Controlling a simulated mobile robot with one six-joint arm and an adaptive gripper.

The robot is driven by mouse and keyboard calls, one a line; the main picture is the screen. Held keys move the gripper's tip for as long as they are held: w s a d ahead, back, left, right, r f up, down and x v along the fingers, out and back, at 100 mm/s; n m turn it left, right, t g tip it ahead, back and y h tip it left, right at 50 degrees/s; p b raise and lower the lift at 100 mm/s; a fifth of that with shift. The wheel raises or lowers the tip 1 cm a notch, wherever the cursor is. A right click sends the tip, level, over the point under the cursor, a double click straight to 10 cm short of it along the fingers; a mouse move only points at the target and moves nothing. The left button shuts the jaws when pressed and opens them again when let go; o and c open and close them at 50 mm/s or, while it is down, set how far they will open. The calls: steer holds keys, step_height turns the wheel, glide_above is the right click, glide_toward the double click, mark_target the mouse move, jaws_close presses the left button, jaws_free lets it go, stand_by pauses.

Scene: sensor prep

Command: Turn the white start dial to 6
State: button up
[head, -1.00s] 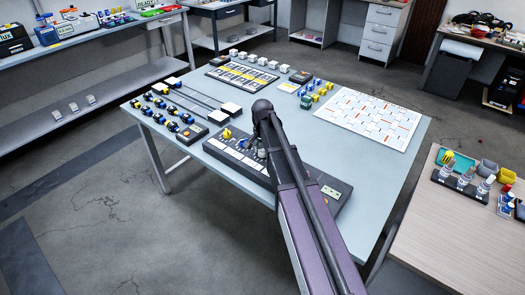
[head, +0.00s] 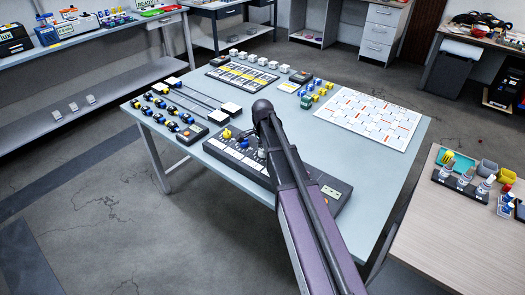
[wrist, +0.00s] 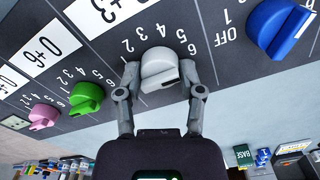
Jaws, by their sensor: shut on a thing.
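The white dial (wrist: 160,68) sits on a dark control panel (wrist: 110,52) with printed numbers around it; 2 to 6 can be read. A dark mark shows on the dial's lower side, but I cannot tell for sure which number it points to. My gripper (wrist: 160,88) has one finger on each side of the dial and is shut on it. In the head view the panel (head: 215,150) lies at the table's near edge, and my arm hides part of it and most of the gripper (head: 262,150).
A blue dial (wrist: 280,28) stands to the right of the white one. A green dial (wrist: 86,98) and a pink dial (wrist: 44,116) stand to the left. In the head view a yellow knob (head: 227,133) is on the panel. A white chart (head: 368,118) lies behind it.

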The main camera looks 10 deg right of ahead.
steer(key=shift+s, duration=0.1)
steer(key=o, duration=1.2)
steer(key=shift+c, duration=0.2)
steer(key=shift+n, duration=0.4)
